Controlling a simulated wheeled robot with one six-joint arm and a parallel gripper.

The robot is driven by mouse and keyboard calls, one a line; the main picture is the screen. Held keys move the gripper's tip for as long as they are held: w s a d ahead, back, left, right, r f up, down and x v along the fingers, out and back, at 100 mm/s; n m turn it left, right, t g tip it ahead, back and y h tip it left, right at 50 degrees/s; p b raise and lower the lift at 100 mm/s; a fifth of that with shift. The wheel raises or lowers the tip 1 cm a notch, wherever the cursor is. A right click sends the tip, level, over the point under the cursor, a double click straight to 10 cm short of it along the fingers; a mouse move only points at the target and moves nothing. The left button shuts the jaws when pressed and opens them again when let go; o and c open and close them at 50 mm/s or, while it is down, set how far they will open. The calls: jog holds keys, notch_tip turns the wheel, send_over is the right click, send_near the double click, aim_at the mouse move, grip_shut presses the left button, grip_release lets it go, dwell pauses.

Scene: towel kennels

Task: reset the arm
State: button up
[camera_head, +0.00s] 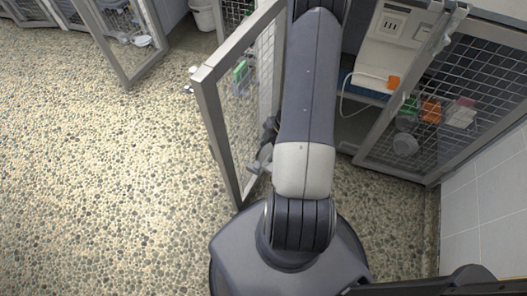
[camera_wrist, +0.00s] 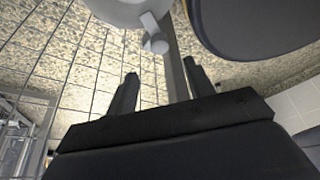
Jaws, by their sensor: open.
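My gripper (camera_wrist: 160,88) shows in the wrist view with its two dark fingers apart and nothing between them. A grey post or frame edge (camera_wrist: 176,66) runs behind the gap between the fingers; I cannot tell how far off it is. In the head view my arm reaches up and away past an open mesh kennel door (camera_head: 207,112).
A second mesh kennel door (camera_head: 357,160) stands at the right, with orange, green and white items behind it. A pale box with a cable (camera_head: 392,30) is in the kennel. Another open door (camera_head: 128,82) and a white bucket (camera_head: 203,16) are at the upper left. The pebbled floor (camera_head: 90,190) at left is clear.

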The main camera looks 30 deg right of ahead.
aim_at(258, 164)
jog(key=shift+s+d+r, duration=0.1)
jog(key=shift+d+r, duration=0.15)
jog(key=shift+r, duration=0.4)
jog(key=shift+f, duration=0.1)
jog(key=b+x, duration=0.6)
jog(key=x, duration=0.5)
jog(key=shift+f, duration=0.2)
jog(key=shift+r+m+b, duration=0.25)
jog(key=shift+m+b, duration=0.05)
jog(key=shift+b, duration=0.25)
jog(key=shift+r, duration=0.1)
jog(key=shift+r+p, duration=0.15)
jog(key=shift+p, duration=0.6)
